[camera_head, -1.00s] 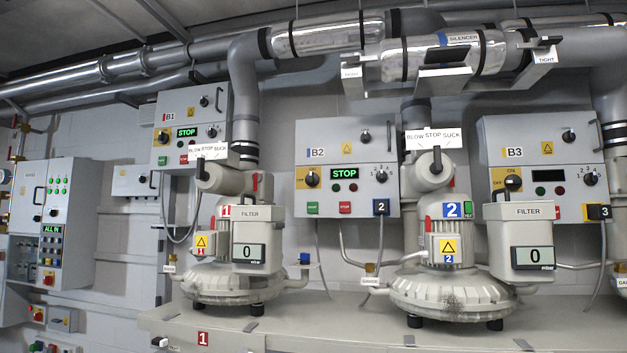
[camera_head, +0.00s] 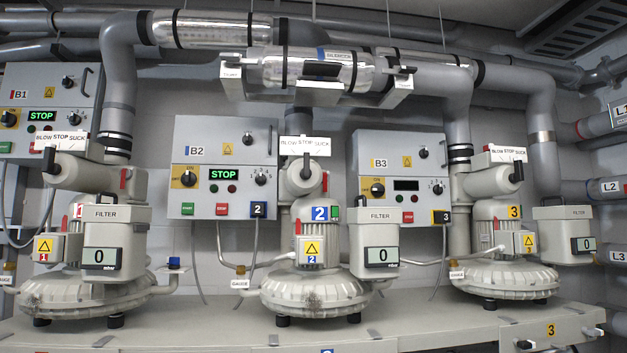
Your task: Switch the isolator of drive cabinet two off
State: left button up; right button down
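Drive cabinet two, a grey box labelled B2 (camera_head: 210,158), hangs on the wall left of the centre in the head view. Its isolator (camera_head: 188,179) is a black rotary knob on a yellow plate at the cabinet's left side. The knob is too small to tell its position surely. The cabinet's display (camera_head: 222,174) is lit and reads STOP in green. Two small indicator lamps (camera_head: 223,188) sit below it, with a further black knob (camera_head: 262,179) to the right. Neither of my grippers shows in this view.
Similar cabinets B1 (camera_head: 75,85) and B3 (camera_head: 430,150) hang left and right. B3's display is dark. Blower two (camera_head: 315,290) stands on the bench (camera_head: 225,325) ahead, with blowers one (camera_head: 75,290) and three (camera_head: 510,275) beside it. Pipes run overhead.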

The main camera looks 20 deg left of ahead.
aim_at(189, 178)
jog(key=z, duration=0.85)
jog(key=k, duration=0.55)
jog(key=u, duration=1.3)
